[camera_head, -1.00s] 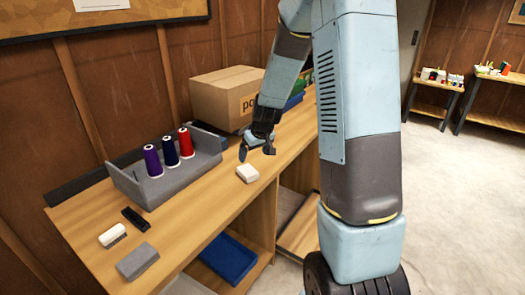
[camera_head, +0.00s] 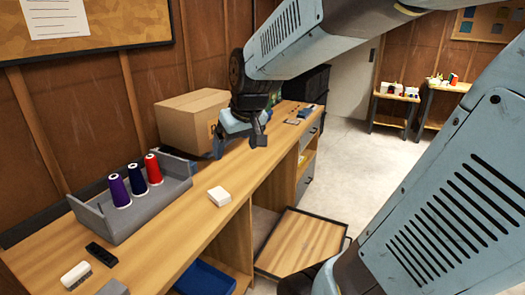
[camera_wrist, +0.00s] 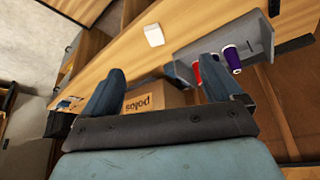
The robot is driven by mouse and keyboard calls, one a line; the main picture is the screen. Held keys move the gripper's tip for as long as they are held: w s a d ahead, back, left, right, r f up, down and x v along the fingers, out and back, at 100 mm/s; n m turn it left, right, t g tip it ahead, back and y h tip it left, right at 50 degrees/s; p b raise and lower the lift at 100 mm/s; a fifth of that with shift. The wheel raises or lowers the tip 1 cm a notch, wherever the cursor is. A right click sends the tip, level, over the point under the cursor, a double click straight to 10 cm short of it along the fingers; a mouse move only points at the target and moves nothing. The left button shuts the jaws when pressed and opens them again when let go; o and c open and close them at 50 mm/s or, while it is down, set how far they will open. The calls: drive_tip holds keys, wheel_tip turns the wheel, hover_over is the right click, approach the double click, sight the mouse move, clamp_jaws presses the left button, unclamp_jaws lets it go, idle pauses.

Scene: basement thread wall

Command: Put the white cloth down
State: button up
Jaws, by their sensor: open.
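The white cloth (camera_head: 219,196) is a small folded white block lying on the wooden bench top, in front of the grey thread tray. It also shows in the wrist view (camera_wrist: 154,35), flat on the wood beyond my fingers. My gripper (camera_head: 238,148) is above the bench, in front of the cardboard box, up and to the right of the cloth and apart from it. In the wrist view, its two blue fingers (camera_wrist: 168,88) are spread wide with nothing between them.
A grey tray (camera_head: 103,231) holds purple, navy and red thread cones. A cardboard box (camera_head: 184,125) stands behind my gripper. The bench (camera_head: 175,228) around the cloth is clear.

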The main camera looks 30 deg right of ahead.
drive_tip(key=s+r+m, duration=0.1)
drive_tip(key=s+r, duration=0.2)
drive_tip(key=s, duration=0.9)
drive_tip(key=shift+d+r+h, duration=0.25)
drive_tip(key=shift+d+h, duration=0.05)
drive_tip(key=shift+d, duration=0.15)
idle(0.4)
